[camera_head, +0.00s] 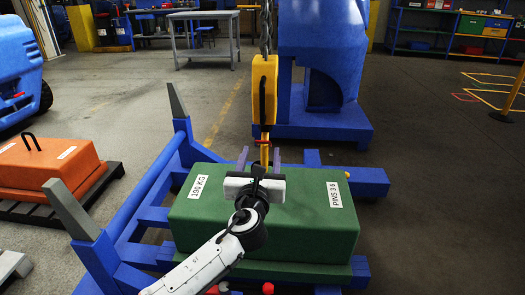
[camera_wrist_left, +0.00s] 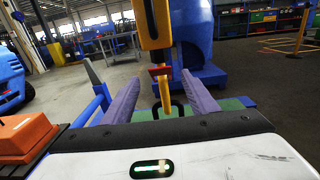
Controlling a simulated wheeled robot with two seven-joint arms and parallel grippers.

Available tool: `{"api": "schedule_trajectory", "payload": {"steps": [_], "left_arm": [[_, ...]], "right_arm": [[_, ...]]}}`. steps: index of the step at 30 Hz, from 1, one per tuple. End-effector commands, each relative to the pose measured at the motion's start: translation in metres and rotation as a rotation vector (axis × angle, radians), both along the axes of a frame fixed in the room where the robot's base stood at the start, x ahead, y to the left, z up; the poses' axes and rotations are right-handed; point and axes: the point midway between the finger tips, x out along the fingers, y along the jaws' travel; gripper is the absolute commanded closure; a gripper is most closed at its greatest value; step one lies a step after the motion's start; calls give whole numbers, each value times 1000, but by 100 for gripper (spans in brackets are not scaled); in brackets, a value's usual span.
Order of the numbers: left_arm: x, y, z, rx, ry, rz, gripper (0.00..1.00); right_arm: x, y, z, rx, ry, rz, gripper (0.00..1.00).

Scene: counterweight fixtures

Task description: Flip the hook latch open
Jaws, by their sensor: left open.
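A yellow hook block (camera_head: 264,85) hangs from a chain above the green counterweight. Below it is a yellow hook (camera_head: 265,155) with a small red latch (camera_head: 262,141). In the left wrist view the red latch (camera_wrist_left: 160,70) crosses the upper part of the hook (camera_wrist_left: 165,92). My left gripper (camera_head: 260,156) is open, with its purple fingers on either side of the hook shank. In the wrist view the open fingers (camera_wrist_left: 160,84) flank the hook, with gaps on both sides. The hook's lower end is partly hidden by my wrist. My right gripper is not in view.
The green counterweight (camera_head: 200,225) sits on a blue frame (camera_head: 150,215) with upright grey-tipped posts. Its dark handle (camera_wrist_left: 178,112) shows behind the hook. An orange weight (camera_head: 45,165) lies left. A large blue machine (camera_head: 318,40) stands behind. Open floor lies right.

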Motion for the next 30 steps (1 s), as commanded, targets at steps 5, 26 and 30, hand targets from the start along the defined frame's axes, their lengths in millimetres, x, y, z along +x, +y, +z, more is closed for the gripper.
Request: {"api": "schedule_trajectory", "payload": {"steps": [5, 26, 30], "left_arm": [[32, 0, -2, -2, 0, 2, 47], [54, 0, -1, -5, 2, -1, 70], [54, 0, -1, -5, 2, 0, 94]], "right_arm": [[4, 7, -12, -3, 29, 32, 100], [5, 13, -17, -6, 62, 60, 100], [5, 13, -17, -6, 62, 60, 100]]}}
